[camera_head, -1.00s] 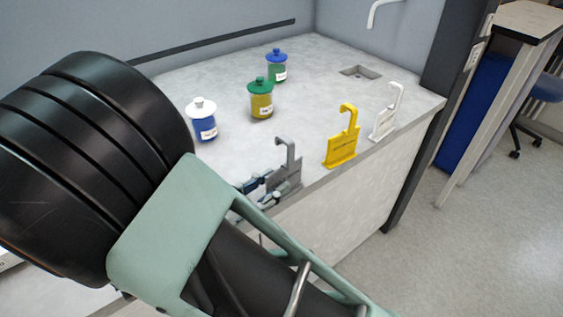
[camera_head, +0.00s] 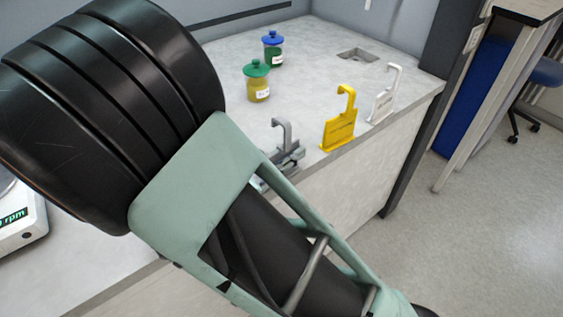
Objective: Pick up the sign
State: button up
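Three hook-topped signs stand upright along the counter's front edge: a grey sign (camera_head: 282,133), a yellow sign (camera_head: 340,127) and a white sign (camera_head: 384,100). The grey one is nearest my arm, and its lower part is largely covered. My gripper (camera_head: 280,168) is right at the base of the grey sign, mostly hidden behind my green and black arm link. I cannot tell whether its fingers touch or grip the sign. The yellow and white signs are clear of the gripper.
On the counter (camera_head: 320,60) stand a green-lidded jar (camera_head: 257,84) and a blue-lidded jar (camera_head: 273,50). A small sink (camera_head: 358,54) is at the back right. A device with an rpm display (camera_head: 18,218) is at left. Open floor (camera_head: 480,235) lies to the right.

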grip_shut()
jog(key=shift+r, duration=0.55)
notch_tip(320, 180, up, 3)
jog(key=shift+s+f+p, duration=0.1)
jog(key=shift+f+p, duration=0.1)
jog(key=shift+p, duration=0.5)
jog(key=s+d+r+p, duration=0.4)
jog(key=s+r, duration=0.5)
jog(key=s, duration=0.4)
jog(key=shift+s+r, duration=0.15)
